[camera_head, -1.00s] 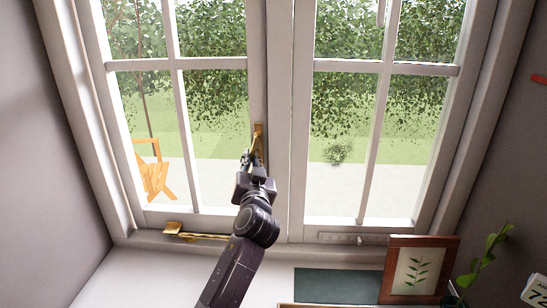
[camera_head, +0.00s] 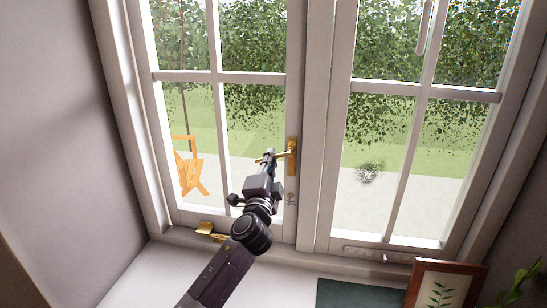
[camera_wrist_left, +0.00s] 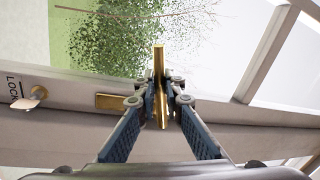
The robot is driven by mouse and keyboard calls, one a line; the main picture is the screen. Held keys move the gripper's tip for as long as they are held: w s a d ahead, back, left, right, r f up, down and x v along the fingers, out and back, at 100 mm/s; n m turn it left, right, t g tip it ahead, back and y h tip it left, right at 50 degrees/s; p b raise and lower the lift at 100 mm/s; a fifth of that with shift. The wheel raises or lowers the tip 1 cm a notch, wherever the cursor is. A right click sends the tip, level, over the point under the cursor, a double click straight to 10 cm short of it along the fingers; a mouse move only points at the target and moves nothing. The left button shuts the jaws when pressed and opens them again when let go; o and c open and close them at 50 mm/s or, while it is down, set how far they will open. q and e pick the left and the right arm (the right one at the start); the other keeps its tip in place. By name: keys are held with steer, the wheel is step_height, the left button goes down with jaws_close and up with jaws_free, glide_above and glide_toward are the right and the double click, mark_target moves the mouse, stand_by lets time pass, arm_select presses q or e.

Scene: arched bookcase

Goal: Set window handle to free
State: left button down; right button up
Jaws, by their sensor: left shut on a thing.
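The brass window handle (camera_head: 290,158) sits on the middle frame of the white window (camera_head: 311,130). Its lever points to the left, roughly level, away from its upright brass plate. My left gripper (camera_head: 268,158) is shut on the lever. In the left wrist view, the two fingers of the left gripper (camera_wrist_left: 160,100) close around the brass lever (camera_wrist_left: 158,62), whose end stands out past the fingertips. A small key (camera_wrist_left: 30,98) sits in the frame beside the word LOCK. My right gripper is not in view.
A brass stay (camera_head: 209,231) lies along the bottom of the left sash. A framed leaf picture (camera_head: 443,285) and a dark green board (camera_head: 358,294) are on the white sill at the lower right. A plant (camera_head: 522,284) stands at the right edge.

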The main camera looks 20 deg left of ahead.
arm_select(q)
steer(key=shift+a+r+m+h+p, duration=0.15)
steer(key=shift+r+m+p, duration=0.25)
steer(key=shift+m, duration=0.4)
steer(key=shift+a+r+m+h+p, duration=0.15)
steer(key=shift+r+m+p, duration=0.25)
steer(key=shift+m, duration=0.4)
steer(key=c, duration=2.3)
jaws_free()
steer(key=shift+s+f, duration=0.1)
steer(key=v, duration=1.2)
steer(key=shift+a+f, duration=0.1)
steer(key=shift+f, duration=0.05)
